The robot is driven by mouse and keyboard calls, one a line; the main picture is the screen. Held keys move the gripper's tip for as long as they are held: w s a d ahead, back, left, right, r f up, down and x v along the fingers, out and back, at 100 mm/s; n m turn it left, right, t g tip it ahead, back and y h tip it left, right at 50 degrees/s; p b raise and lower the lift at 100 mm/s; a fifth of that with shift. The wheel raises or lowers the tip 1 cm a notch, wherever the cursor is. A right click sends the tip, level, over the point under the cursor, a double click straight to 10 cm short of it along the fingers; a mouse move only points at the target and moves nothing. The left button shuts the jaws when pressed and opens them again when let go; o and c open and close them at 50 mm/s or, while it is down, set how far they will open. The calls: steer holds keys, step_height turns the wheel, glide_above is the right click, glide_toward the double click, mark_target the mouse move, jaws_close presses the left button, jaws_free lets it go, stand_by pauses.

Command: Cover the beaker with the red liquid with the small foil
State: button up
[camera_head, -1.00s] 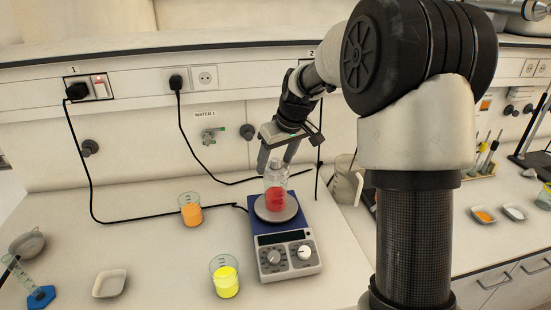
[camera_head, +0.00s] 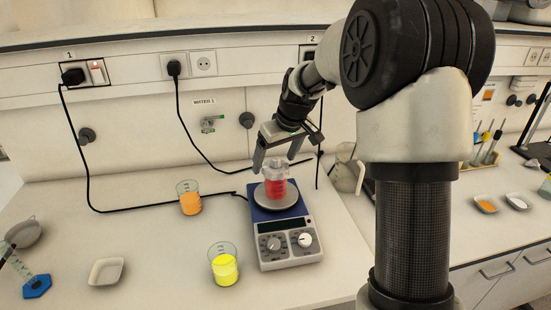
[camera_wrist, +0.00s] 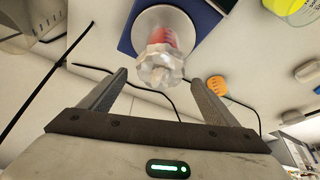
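The beaker with red liquid (camera_head: 275,188) stands upright on the round plate of a hotplate stirrer (camera_head: 287,240). A pale, crumpled, translucent foil (camera_head: 275,169) sits over its mouth. In the wrist view the foil (camera_wrist: 157,70) hides the beaker's rim, and some red (camera_wrist: 165,38) shows behind it. My gripper (camera_head: 276,163) is just above and behind the foil. Its fingers are spread apart, one on each side, with visible gaps to the foil in the wrist view. Nothing is held between them.
A beaker with orange liquid (camera_head: 190,203) stands left of the hotplate and one with yellow liquid (camera_head: 225,268) at its front left. A clear jug (camera_head: 345,173) stands behind right. Black cables run along the wall. The front left counter holds a white dish (camera_head: 105,272).

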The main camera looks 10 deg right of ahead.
steer(key=v, duration=1.7)
steer(key=s+a+r+m+h+p, duration=0.1)
steer(key=s+a+r+m+p, duration=0.15)
steer(key=s, duration=1.35)
steer(key=s+f+m+t, duration=0.1)
steer(key=s+f, duration=0.5)
steer(key=s, duration=0.6)
steer(key=shift+m+h, duration=0.4)
steer(key=shift+m, duration=0.15)
